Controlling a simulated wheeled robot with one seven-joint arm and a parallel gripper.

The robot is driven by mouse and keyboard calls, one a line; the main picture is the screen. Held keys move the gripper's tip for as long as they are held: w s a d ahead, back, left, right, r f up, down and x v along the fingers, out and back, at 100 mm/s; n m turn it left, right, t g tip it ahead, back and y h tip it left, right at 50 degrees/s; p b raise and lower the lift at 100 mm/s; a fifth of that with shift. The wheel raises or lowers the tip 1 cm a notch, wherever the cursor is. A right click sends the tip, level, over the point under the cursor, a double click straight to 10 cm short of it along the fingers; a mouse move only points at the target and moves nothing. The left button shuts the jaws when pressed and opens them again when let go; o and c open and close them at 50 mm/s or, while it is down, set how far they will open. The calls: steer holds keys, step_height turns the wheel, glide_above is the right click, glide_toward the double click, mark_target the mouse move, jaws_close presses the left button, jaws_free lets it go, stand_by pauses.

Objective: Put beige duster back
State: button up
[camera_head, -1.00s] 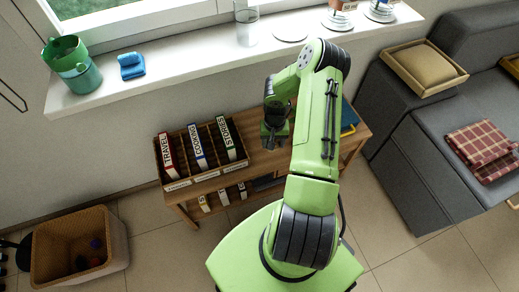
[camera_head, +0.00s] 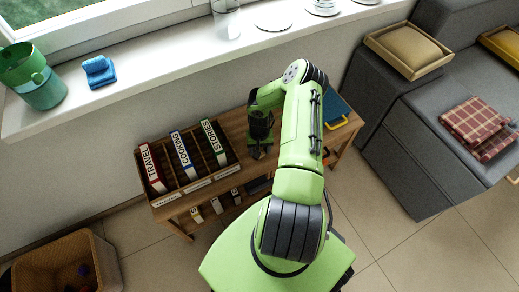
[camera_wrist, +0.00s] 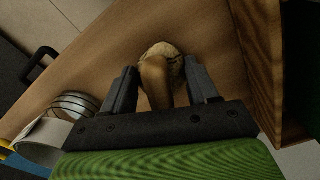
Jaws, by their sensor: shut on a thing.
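My gripper (camera_wrist: 160,68) is shut on the beige duster (camera_wrist: 156,80), whose rounded tan body shows between the two fingers in the wrist view. The wooden bench top (camera_wrist: 95,60) lies beneath it; I cannot tell whether the duster touches it. In the head view my gripper (camera_head: 259,150) points down over the bench (camera_head: 233,120), just right of the divided book box (camera_head: 190,186). The duster is not clear in the head view.
The book box holds upright TRAVEL, COOKING and STORIES dividers. A blue board with a yellow handle (camera_head: 338,110) lies at the bench's right end. A metal round container (camera_wrist: 75,104) stands left of my gripper. A wicker basket (camera_head: 100,250) is on the floor.

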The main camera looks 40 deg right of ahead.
steer(key=shift+f, duration=0.15)
steer(key=o, duration=1)
steer(key=shift+o, duration=0.2)
